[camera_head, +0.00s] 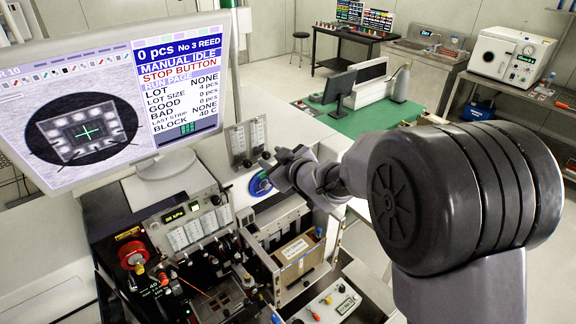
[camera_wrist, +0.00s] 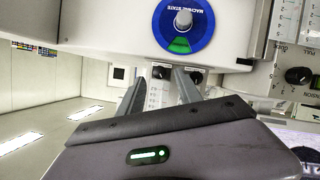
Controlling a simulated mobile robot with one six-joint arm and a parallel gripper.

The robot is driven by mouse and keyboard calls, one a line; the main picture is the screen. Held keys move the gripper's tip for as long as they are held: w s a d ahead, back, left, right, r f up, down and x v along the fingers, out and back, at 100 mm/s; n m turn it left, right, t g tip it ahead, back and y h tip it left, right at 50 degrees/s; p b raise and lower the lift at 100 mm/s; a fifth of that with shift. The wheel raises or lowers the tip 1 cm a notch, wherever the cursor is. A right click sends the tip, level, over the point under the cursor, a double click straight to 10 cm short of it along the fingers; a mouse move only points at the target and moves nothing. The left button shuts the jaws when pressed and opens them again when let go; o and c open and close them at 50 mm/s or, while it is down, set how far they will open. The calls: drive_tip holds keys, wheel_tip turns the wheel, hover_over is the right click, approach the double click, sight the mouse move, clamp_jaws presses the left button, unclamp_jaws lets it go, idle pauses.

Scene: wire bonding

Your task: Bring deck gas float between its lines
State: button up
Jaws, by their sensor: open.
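A flowmeter panel (camera_head: 247,141) with two upright scaled tubes stands on the machine in the head view, behind my gripper. The deck gas label, the float and its lines are too small to read. My gripper (camera_head: 273,168) is open and empty, in front of the panel's lower edge. In the wrist view its two fingers (camera_wrist: 160,82) are spread, with part of a scaled tube (camera_wrist: 155,94) showing between them. Two dark knobs (camera_wrist: 195,77) show near the fingertips, one partly beside a finger. The gripper body hides the rest of the panel there.
A blue-rimmed machine state dial (camera_wrist: 183,22) is close to the fingers, and also shows in the head view (camera_head: 261,183). Another panel of scales (camera_head: 188,234) is lower left. The monitor (camera_head: 110,100) stands left. A wooden-front box (camera_head: 300,248) sits below.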

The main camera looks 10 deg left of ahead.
drive_tip(key=v, duration=1.5)
drive_tip(key=shift+p, duration=0.3)
drive_tip(key=shift+d+r, duration=0.1)
drive_tip(key=shift+d, duration=0.1)
drive_tip(key=w+a+f+m+p, duration=0.1)
drive_tip(key=w+a+f+p, duration=0.1)
drive_tip(key=w+a+p, duration=0.1)
drive_tip(key=w+a+f+m+g+y+p, duration=0.1)
drive_tip(key=w+a+f+p, duration=0.1)
drive_tip(key=w, duration=0.3)
drive_tip(key=w+a+f+m+g+p, duration=0.1)
drive_tip(key=w+a+f+p, duration=0.1)
drive_tip(key=w+a+p, duration=0.2)
drive_tip(key=shift+w+a+f+y, duration=0.2)
drive_tip(key=shift+a+y, duration=0.2)
drive_tip(key=shift+a, duration=0.05)
drive_tip(key=shift+c, duration=0.4)
clamp_jaws()
